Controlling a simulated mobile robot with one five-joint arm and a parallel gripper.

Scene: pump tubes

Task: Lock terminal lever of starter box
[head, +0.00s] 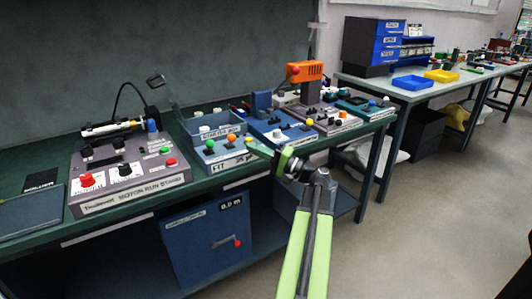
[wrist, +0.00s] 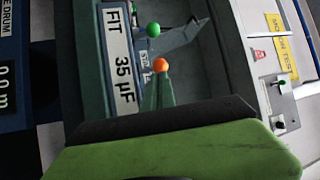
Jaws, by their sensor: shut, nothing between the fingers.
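A grey-green open box (head: 187,127), which I take for the starter box, stands mid-bench with a raised lid. Its front carries a white "FIT 35 µF" label (wrist: 122,60), also in the head view (head: 234,163). A green-knobbed lever (wrist: 153,30) and an orange-knobbed lever (wrist: 161,65) show beside the label. In the head view, the green knob (head: 210,144) and orange knob (head: 231,137) are at the box's front. Which is the terminal lever, and whether it is locked, I cannot tell. My gripper (head: 287,163) is shut and empty, right of the box; its green finger fills the wrist view's bottom.
A motor run stand (head: 125,172) with red and green knobs is left of the box. Blue units (head: 285,133) and an orange-topped device (head: 305,71) stand to the right. A blue cable-drum cabinet (head: 207,247) is below the bench. The floor at right is clear.

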